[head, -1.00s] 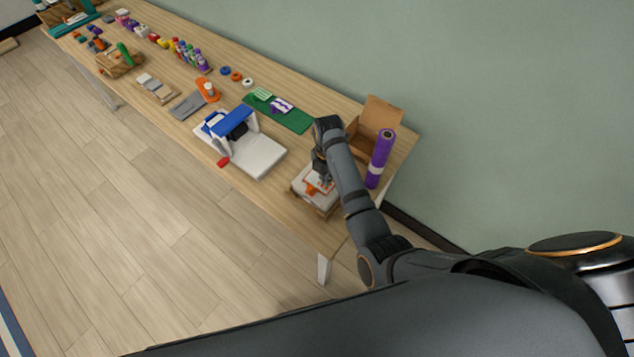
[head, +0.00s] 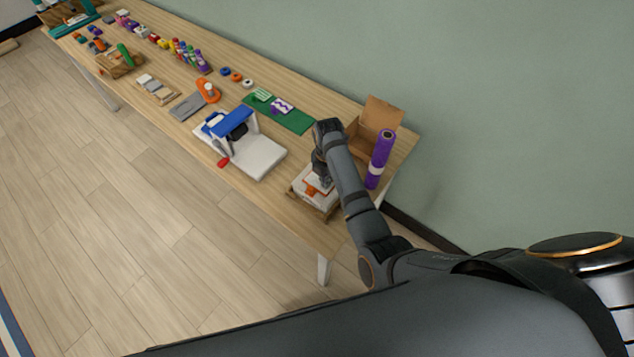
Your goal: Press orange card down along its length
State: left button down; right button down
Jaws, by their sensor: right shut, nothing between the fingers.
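The orange card (head: 310,190) lies on a white block or stack on a wooden base (head: 308,204), near the right end of the table's front edge. Only part of the card shows. My right gripper (head: 320,186) points down at the card with its fingers shut and empty. Its tips are at or just above the card; I cannot tell if they touch. My right forearm hides the card's right side. My left gripper is out of view.
An open cardboard box (head: 376,118) and an upright purple roll (head: 380,158) stand close to the right of my arm. A white machine with a blue top (head: 258,156) stands to the left. A green mat (head: 290,117) lies behind.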

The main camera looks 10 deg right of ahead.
jog(key=shift+s+f+p, duration=0.2)
jog(key=shift+f+p, duration=0.05)
jog(key=shift+p, duration=0.15)
dwell(1.4)
jog(key=shift+r, duration=0.1)
notch_tip(320, 180, up, 5)
jog(key=p, duration=0.6)
jog(key=shift+w+r, duration=0.15)
